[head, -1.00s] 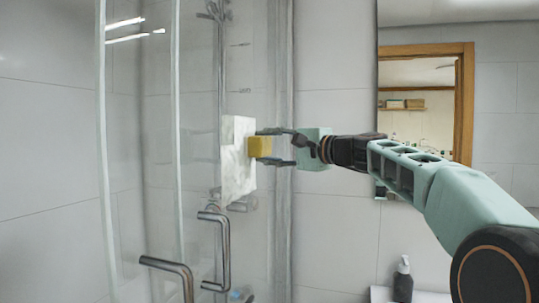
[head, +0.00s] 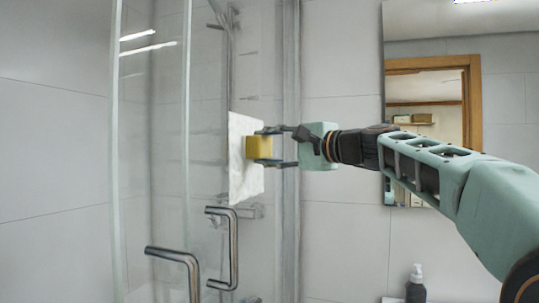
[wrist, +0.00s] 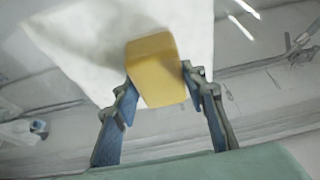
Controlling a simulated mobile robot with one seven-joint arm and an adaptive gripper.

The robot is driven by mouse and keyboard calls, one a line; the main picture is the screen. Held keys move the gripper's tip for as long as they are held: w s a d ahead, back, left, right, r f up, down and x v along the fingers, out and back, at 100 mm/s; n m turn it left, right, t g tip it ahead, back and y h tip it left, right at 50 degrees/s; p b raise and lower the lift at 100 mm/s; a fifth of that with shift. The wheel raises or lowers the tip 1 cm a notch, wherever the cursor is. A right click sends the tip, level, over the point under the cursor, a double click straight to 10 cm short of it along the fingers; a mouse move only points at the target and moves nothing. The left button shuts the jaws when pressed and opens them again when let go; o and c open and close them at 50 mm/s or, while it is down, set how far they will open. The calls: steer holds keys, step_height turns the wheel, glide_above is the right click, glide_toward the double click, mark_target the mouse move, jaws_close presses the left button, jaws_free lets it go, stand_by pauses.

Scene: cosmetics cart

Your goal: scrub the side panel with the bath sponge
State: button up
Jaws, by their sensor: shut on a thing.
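The yellow bath sponge (head: 259,147) is held between the fingers of my gripper (head: 268,147), which is shut on it. It also shows in the wrist view (wrist: 157,70), with a finger on either side. A white, cloudy, roughly rectangular patch (head: 240,185) stands upright at the clear glass side panel (head: 208,130). The sponge overlaps the right part of this patch in the head view. In the wrist view the white patch (wrist: 85,45) spreads behind the sponge. I cannot tell for certain whether the sponge touches it.
Two metal door handles (head: 234,250) stick out from the glass below the patch. A shower rail (head: 229,75) is behind the glass. A mirror (head: 425,60) hangs on the tiled wall at right. A pump bottle (head: 415,287) stands low at right.

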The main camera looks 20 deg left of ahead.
steer(key=shift+s+a+f+b, duration=0.1)
steer(key=shift+s+a+b, duration=0.1)
steer(key=shift+s+b, duration=1.45)
steer(key=shift+s+a+b, duration=0.2)
steer(key=shift+s+b, duration=0.6)
steer(key=shift+s, duration=1.7)
step_height(320, 180, up, 3)
steer(key=shift+f+p, duration=0.1)
steer(key=shift+p, duration=1.15)
steer(key=shift+w+d+p, duration=0.15)
steer(key=shift+w+p, duration=0.8)
steer(key=shift+w, duration=0.85)
steer(key=shift+w+d+p, duration=0.15)
steer(key=shift+w+p, duration=0.75)
steer(key=shift+w, duration=0.9)
steer(key=w+p, duration=0.8)
steer(key=w, duration=0.2)
steer(key=shift+d, duration=0.4)
steer(key=shift+w+f, duration=0.1)
